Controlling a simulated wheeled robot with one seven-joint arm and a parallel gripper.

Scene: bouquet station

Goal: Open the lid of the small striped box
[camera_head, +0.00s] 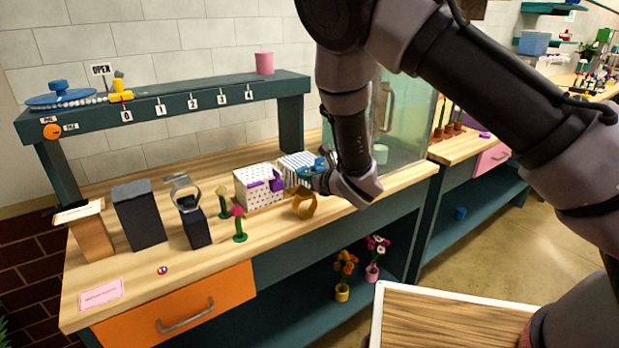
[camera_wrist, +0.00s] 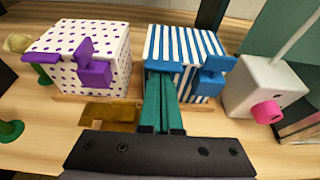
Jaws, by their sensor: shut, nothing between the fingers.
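The small striped box (camera_wrist: 184,44) is white with blue stripes and blue fittings on its front and top edge. It stands on the wooden counter in the wrist view, and its lid looks closed. In the head view the striped box (camera_head: 293,168) is partly hidden by my arm. My gripper (camera_wrist: 164,80), with teal fingers, is shut and empty. Its fingertips are at the box's front, close to the blue fitting (camera_wrist: 161,66) on the left; I cannot tell whether they touch it. In the head view my gripper (camera_head: 322,180) is in front of the box.
A white box with purple dots (camera_wrist: 97,46) stands left of the striped box. A white block with a pink knob (camera_wrist: 262,88) is on the right, by a glass case (camera_head: 408,115). Small flowers (camera_head: 239,225) stand at left.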

